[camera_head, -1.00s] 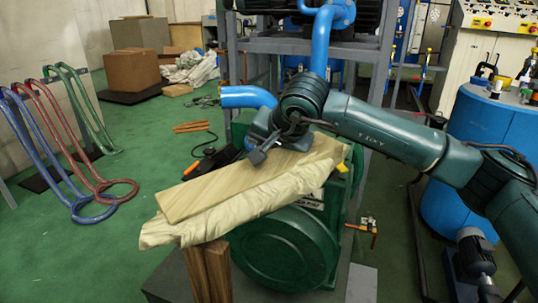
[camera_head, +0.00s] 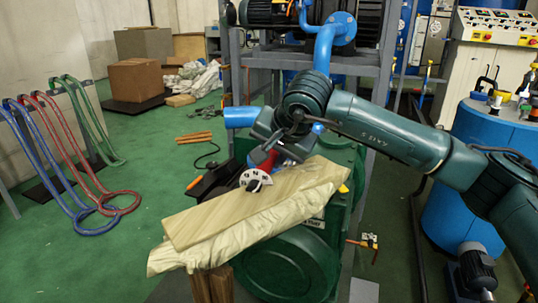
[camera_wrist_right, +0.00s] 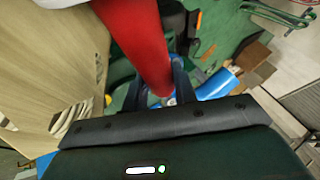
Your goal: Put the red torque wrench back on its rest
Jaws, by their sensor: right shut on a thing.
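The red torque wrench (camera_head: 265,161) is in my right gripper (camera_head: 272,153), just above the far edge of the wooden board. Its white dial face with black marks (camera_head: 256,178) points toward the head camera. In the right wrist view the red handle (camera_wrist_right: 138,40) runs between the two dark fingers of my right gripper (camera_wrist_right: 158,88), which are shut on it. Much of the wrench is hidden by the gripper in the head view. I cannot make out its rest for certain. My left gripper is not in view.
The wooden board (camera_head: 230,212) lies on pale cloth (camera_head: 180,256) over the green machine (camera_head: 290,268). A dark object with an orange end (camera_head: 212,182) is left of the wrench. A blue pipe (camera_head: 243,117) and grey frame (camera_head: 312,46) stand behind.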

